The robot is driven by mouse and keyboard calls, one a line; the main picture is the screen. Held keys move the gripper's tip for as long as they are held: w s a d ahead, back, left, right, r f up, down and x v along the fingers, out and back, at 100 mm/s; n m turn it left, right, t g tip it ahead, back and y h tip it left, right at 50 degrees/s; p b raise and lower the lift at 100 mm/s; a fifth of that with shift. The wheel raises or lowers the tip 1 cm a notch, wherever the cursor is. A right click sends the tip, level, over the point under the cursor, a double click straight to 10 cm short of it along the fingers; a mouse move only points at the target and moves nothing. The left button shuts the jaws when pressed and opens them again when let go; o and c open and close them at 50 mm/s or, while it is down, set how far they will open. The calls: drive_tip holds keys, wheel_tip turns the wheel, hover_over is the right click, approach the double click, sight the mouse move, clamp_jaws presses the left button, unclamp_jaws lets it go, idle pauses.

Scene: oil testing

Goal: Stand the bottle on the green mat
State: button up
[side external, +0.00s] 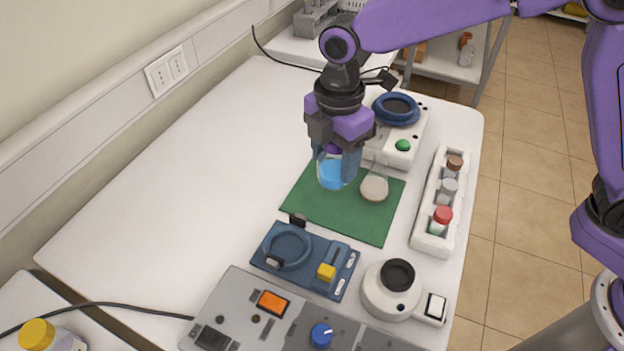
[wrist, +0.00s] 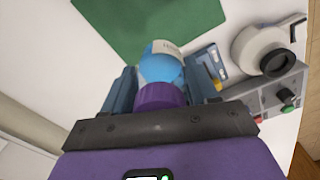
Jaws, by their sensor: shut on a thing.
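The bottle (side external: 332,175) holds blue liquid and has a purple cap, which shows clearly in the wrist view (wrist: 160,95). My gripper (side external: 336,160) points down and is shut on the bottle near its cap, with a finger on either side. The bottle looks about upright. In the side view it overlaps the upper left part of the green mat (side external: 335,212). In the wrist view the bottle (wrist: 161,67) overlaps the edge of the mat (wrist: 140,25). I cannot tell whether its base touches anything.
A conical flask with pale contents (side external: 374,187) stands on the mat's right part. A white rack with several small bottles (side external: 430,240) is at right. A blue device (side external: 305,262) and a white round device (side external: 390,290) stand in front. The table is clear at left.

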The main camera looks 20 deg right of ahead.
drive_tip(key=w+a+f, duration=0.1)
drive_tip(key=f, duration=0.1)
drive_tip(key=w+a+f, duration=0.2)
drive_tip(key=f, duration=0.1)
drive_tip(key=shift+w+f, duration=0.2)
drive_tip(key=shift+f, duration=1.55)
drive_tip(key=shift+f, duration=0.15)
drive_tip(key=o, duration=1.2)
drive_tip(key=shift+d, duration=0.1)
drive_tip(key=shift+c, duration=0.2)
wheel_tip(320, 180, up, 12)
